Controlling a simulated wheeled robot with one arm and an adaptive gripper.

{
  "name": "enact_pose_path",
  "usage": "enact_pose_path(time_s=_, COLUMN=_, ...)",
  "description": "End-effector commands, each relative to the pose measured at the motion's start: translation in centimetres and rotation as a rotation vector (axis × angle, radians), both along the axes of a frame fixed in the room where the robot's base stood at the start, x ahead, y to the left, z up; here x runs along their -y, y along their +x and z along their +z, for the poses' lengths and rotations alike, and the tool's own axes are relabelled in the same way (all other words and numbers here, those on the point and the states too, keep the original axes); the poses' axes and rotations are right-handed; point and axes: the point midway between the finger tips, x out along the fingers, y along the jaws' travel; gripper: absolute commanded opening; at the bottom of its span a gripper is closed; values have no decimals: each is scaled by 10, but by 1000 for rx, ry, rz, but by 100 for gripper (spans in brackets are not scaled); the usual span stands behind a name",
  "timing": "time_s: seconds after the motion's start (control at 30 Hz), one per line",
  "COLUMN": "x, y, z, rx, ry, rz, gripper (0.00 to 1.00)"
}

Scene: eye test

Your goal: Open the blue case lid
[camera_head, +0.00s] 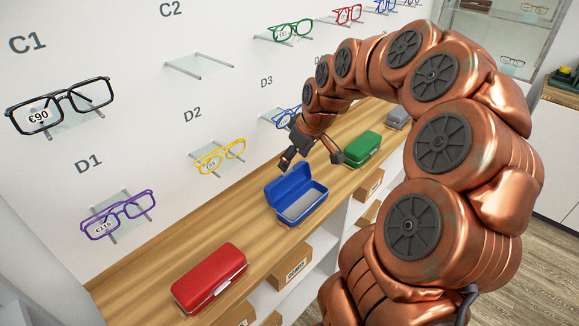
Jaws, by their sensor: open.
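The blue case (297,198) sits on the wooden counter, between a red case and a green case. Its lid (287,183) is raised and leans back toward the wall, so the grey lining inside shows and looks empty. My gripper (311,162) is open just above and behind the blue case, close to the raised lid. Its fingers are spread apart with nothing between them. I cannot tell whether a finger touches the lid.
A closed red case (210,277) lies at the front left of the counter (145,275). A closed green case (362,148) and a grey case (398,116) stand farther back. Glasses sit on wall shelves, with yellow glasses (220,156) nearby. Boxes (290,266) fill shelves below.

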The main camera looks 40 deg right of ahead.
Motion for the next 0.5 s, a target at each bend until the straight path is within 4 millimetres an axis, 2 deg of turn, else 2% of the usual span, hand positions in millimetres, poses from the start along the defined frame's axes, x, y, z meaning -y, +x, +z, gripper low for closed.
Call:
enact_pose_path(time_s=0.23, x=-3, y=12, z=-33, rx=-5, ry=1, rz=0, gripper=71)
enact_pose_path(time_s=0.5, x=-4, y=17, z=-42, rx=1, ry=0, rz=-1, gripper=71)
